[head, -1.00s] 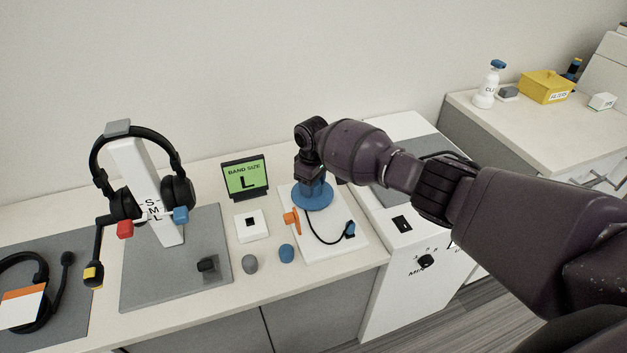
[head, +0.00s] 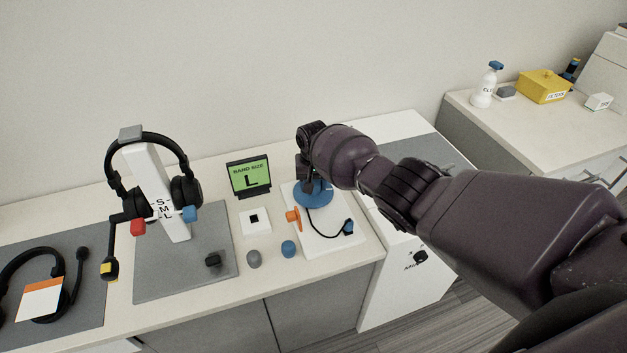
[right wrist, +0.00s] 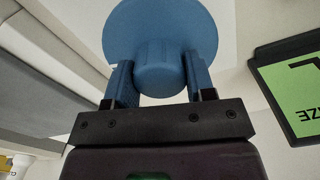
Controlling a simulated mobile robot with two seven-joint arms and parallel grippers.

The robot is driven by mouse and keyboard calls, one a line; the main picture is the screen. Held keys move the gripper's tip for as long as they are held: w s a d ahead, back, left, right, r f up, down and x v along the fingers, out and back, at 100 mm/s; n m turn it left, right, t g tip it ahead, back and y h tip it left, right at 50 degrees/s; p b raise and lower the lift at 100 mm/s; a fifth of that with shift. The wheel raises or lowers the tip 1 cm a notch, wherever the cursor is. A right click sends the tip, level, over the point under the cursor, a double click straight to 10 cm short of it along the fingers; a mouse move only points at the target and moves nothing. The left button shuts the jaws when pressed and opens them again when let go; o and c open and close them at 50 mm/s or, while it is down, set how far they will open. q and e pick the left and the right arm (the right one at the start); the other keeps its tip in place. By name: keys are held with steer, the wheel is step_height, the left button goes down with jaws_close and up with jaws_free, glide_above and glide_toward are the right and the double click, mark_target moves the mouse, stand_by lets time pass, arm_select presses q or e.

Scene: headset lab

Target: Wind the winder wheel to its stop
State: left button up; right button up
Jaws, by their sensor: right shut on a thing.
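The blue winder wheel (head: 313,193) stands on a white base plate (head: 340,238) on the bench. In the right wrist view the wheel (right wrist: 160,22) shows as a round blue disc with a ribbed hub between my fingers. My right gripper (right wrist: 160,85) is shut on that hub, one finger on each side. In the head view my right gripper and wrist hide part of the wheel. A black cable with a blue plug (head: 348,227) and an orange part (head: 293,217) lie on the base plate. My left gripper is not in view.
A green "BAND SIZE L" display (head: 249,177) stands left of the wheel. A headset (head: 186,190) hangs on a white stand (head: 155,185) further left. Grey (head: 254,258) and blue (head: 288,248) knobs sit near the front edge. A white cabinet (head: 385,275) is at right.

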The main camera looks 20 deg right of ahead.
steer(key=shift+m, duration=0.8)
steer(key=shift+r, duration=0.1)
steer(key=o, duration=0.9)
steer(key=shift+p, duration=0.3)
